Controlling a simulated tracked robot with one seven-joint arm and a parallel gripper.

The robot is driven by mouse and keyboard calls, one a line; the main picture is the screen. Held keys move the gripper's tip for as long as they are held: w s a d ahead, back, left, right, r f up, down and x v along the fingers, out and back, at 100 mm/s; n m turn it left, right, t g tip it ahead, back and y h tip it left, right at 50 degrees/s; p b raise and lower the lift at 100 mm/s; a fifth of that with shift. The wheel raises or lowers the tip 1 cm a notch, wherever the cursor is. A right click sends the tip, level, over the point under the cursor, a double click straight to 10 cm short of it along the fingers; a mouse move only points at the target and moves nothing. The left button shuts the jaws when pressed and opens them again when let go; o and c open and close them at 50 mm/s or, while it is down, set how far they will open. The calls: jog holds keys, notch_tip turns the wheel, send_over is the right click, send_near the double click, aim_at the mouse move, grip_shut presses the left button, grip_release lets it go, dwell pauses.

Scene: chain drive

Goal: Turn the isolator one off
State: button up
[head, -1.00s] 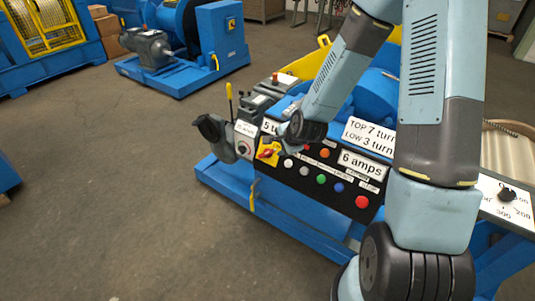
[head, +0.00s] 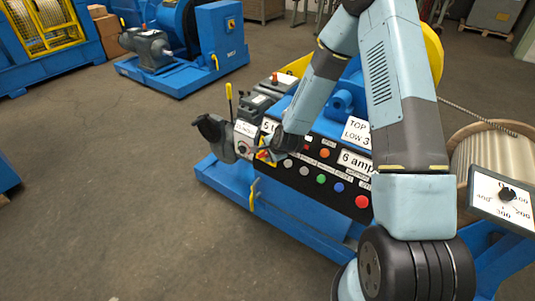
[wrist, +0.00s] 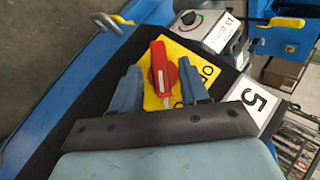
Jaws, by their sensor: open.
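The isolator is a red rotary handle (wrist: 163,72) with a white stripe on a yellow plate (wrist: 152,101), seen in the wrist view. The stripe runs nearly up and down in that picture. My gripper (wrist: 159,65) is open, with one blue finger on each side of the handle. I cannot tell whether either finger touches it. Lettering on the plate is partly hidden by the right finger.
Several coloured buttons, including a red one (head: 362,202), lie along the panel to the right. A grey box with a small dial (head: 243,147) and a yellow-handled lever (head: 229,92) stand to the left. A cable drum (head: 490,160) is at right. The floor at left is clear.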

jog(key=shift+w+a+f, duration=0.1)
jog(key=shift+w+f, duration=0.05)
jog(key=shift+f, duration=0.15)
grip_shut()
dwell(0.5)
